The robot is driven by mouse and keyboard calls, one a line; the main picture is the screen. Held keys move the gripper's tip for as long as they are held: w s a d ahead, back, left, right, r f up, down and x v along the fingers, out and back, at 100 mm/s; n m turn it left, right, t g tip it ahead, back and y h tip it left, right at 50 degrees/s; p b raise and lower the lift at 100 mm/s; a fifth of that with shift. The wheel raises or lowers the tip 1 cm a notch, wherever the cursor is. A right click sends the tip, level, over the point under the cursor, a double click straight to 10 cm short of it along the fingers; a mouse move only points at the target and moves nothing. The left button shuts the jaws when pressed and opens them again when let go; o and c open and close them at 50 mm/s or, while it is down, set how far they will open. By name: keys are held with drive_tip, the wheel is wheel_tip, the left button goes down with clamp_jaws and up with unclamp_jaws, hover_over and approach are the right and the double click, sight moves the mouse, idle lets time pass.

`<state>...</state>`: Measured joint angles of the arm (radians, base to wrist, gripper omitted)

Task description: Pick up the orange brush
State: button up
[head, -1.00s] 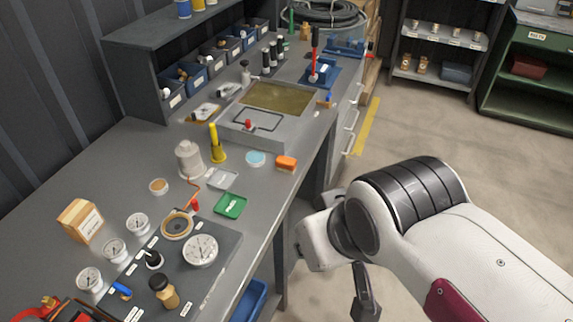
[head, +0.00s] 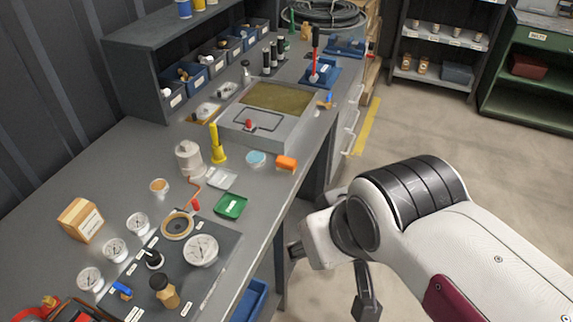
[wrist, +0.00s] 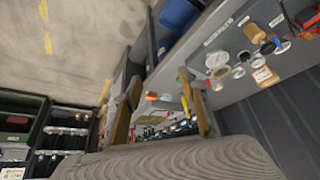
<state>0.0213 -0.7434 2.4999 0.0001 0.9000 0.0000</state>
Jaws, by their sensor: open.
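The orange brush (head: 286,164) lies on the grey workbench close to its right edge, next to a round light-blue-topped tin. An orange spot that looks like the brush (wrist: 151,97) shows small between my fingers in the wrist view. My gripper (head: 330,280) is beside the bench, to the right of its edge and nearer the camera than the brush. Its fingers are apart and nothing is between them. In the wrist view my gripper (wrist: 160,82) also looks open, and the brush is well beyond the fingertips.
The blue-topped tin (head: 256,159) and a green tray (head: 230,206) are near the brush. A yellow upright tool (head: 217,145) and a grey basin (head: 290,128) stand farther in. Gauges crowd the near bench. A blue bin (head: 250,300) is below the edge. The floor at right is open.

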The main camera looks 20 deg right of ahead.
drive_tip(key=w+d+f+g+h, duration=0.1)
drive_tip(key=w+d+f, duration=0.5)
drive_tip(key=d, duration=0.4)
drive_tip(key=w+d+f+m+g+h, duration=0.1)
drive_tip(key=w+d+f+h, duration=0.1)
drive_tip(key=w+d+f, duration=0.55)
drive_tip(key=w+d+f+h, duration=0.1)
drive_tip(key=w+d+f, duration=0.25)
drive_tip(key=d, duration=0.75)
drive_tip(key=w+d+f+n+t+y, duration=0.3)
drive_tip(key=w+d+f+n+t, duration=0.15)
drive_tip(key=w+f, duration=0.75)
drive_tip(key=w+a+r+n+t+y, duration=0.3)
drive_tip(key=w+a+n+y, duration=0.15)
drive_tip(key=a+y, duration=0.4)
drive_tip(key=s+a+r+n+y, duration=0.1)
drive_tip(key=a+r+y, duration=0.3)
drive_tip(key=a+r, duration=0.3)
drive_tip(key=shift+s+a, duration=0.15)
drive_tip(key=shift+s, duration=0.15)
